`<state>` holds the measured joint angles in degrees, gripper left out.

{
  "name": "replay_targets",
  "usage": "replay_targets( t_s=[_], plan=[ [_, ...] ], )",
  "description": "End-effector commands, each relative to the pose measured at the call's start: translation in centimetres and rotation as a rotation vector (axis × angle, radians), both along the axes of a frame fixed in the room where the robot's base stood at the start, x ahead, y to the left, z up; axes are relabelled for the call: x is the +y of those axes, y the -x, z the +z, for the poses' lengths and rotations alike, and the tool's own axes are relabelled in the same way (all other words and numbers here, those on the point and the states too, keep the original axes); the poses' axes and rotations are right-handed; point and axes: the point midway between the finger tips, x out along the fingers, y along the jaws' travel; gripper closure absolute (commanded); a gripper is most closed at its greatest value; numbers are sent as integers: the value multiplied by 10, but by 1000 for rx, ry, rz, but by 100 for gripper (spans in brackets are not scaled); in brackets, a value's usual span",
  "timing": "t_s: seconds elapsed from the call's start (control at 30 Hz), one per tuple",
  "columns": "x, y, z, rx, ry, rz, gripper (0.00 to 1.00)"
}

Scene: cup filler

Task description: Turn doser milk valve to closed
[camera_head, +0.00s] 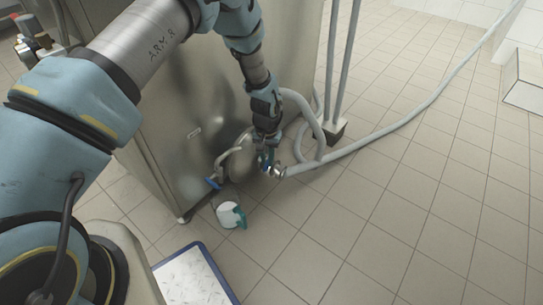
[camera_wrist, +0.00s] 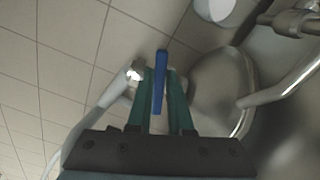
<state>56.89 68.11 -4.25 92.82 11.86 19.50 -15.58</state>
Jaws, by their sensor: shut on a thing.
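My gripper (camera_head: 266,163) is low beside the steel machine, at the valve where the long grey hose joins a metal fitting (camera_head: 278,171). In the wrist view, the two green fingers of my gripper (camera_wrist: 161,90) are shut on a flat blue valve handle (camera_wrist: 160,75), which stands between them. The valve body is mostly hidden behind the fingers. A second valve with a blue handle (camera_head: 213,183) sits to the left on a bent pipe, apart from my gripper. No label on the held valve can be read.
The steel machine (camera_head: 180,110) stands close behind and left of my gripper. The grey hose (camera_head: 400,122) runs right across the tiled floor. A white and teal container (camera_head: 229,215) is on the floor below. A blue-edged mat (camera_head: 235,297) lies front left.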

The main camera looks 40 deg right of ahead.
Motion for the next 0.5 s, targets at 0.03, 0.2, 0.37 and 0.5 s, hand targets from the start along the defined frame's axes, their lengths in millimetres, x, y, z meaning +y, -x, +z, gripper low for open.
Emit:
replay_targets(
  t_s=[0.03,0.2,0.37,0.5],
  plan=[
    [2,-2,1,1,-2,-39,100],
    [5,-8,1,1,-1,-172,100],
    [7,-13,1,0,0,-270,100],
    [8,-16,0,1,-1,-328,100]
  ],
)
